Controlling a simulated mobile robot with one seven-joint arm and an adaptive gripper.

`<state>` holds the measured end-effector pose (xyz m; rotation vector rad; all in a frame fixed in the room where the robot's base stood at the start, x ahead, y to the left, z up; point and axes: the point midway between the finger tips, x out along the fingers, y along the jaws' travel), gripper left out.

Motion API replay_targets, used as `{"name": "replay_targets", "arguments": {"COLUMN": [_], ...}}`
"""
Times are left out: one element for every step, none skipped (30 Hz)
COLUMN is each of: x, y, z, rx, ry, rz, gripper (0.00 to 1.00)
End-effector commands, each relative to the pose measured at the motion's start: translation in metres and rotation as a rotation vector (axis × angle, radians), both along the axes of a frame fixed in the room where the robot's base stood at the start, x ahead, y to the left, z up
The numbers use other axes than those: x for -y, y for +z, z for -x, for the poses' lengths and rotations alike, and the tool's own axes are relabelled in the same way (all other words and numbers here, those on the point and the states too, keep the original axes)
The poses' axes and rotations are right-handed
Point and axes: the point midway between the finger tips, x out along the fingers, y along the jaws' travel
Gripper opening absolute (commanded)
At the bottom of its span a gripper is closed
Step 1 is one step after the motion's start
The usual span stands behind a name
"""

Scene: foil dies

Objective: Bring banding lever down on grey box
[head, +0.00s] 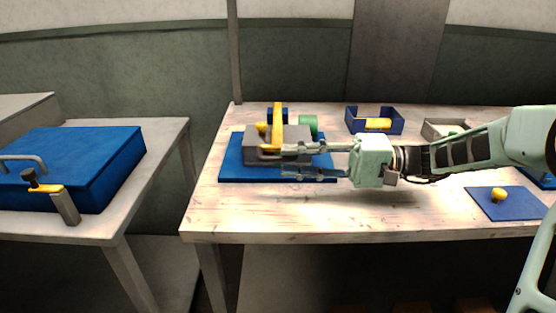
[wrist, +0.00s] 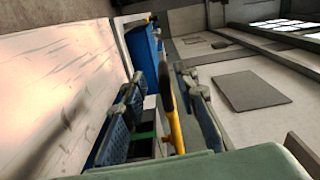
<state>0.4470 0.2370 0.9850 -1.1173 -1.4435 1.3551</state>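The grey box (head: 292,134) sits on a blue board (head: 231,166) at the left of the pale table. The yellow banding lever (head: 277,118) shows as a long bar at the box, its upper end rising above the box top. My gripper (head: 284,160) reaches in from the right at the box's near side, fingers apart. In the wrist view the yellow lever (wrist: 170,101) lies between the two spread fingers of my gripper (wrist: 158,82), with space on both sides. I cannot tell whether either finger touches the box.
A green cylinder (head: 308,122) stands behind the box. A blue tray (head: 352,124) with a yellow piece and a grey tray (head: 430,131) stand at the back. A blue mat (head: 515,209) lies at right. A large blue case (head: 75,160) rests on the left table. The front middle is clear.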

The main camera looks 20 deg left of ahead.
Motion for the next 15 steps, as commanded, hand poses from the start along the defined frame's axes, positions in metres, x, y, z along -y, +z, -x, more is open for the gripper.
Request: {"name": "replay_targets", "arguments": {"x": [0.012, 0.019, 0.027, 0.033, 0.039, 0.046, 0.051, 0.056, 0.061, 0.065, 0.068, 0.071, 0.073, 0.074, 0.075], "y": [0.000, 0.000, -0.001, -0.001, -0.001, -0.001, -0.001, -0.001, -0.001, -0.001, -0.001, -0.001, -0.001, -0.001, -0.001], "z": [-0.004, -0.006, -0.008, -0.009, -0.011, -0.013, -0.014, -0.015, -0.016, -0.017, -0.018, -0.019, -0.019, -0.019, -0.019], "rx": [0.000, 0.000, 0.000, 0.000, 0.001, 0.000, 0.001, 0.001, 0.000, -0.001, -0.001, 0.000, 0.000, -0.001, -0.001], "ry": [-0.005, -0.004, -0.004, -0.004, -0.004, -0.003, -0.003, -0.004, -0.003, -0.002, -0.002, -0.002, -0.002, -0.001, -0.001], "rz": [0.000, 0.000, 0.000, -0.001, 0.000, 0.001, 0.000, 0.000, 0.000, 0.000, 0.000, 0.001, 0.001, 0.001, 0.001], "gripper": [0.27, 0.27, 0.27, 0.27, 0.27, 0.27, 0.27, 0.27, 0.27, 0.27, 0.27, 0.27, 0.27, 0.27, 0.27]}}
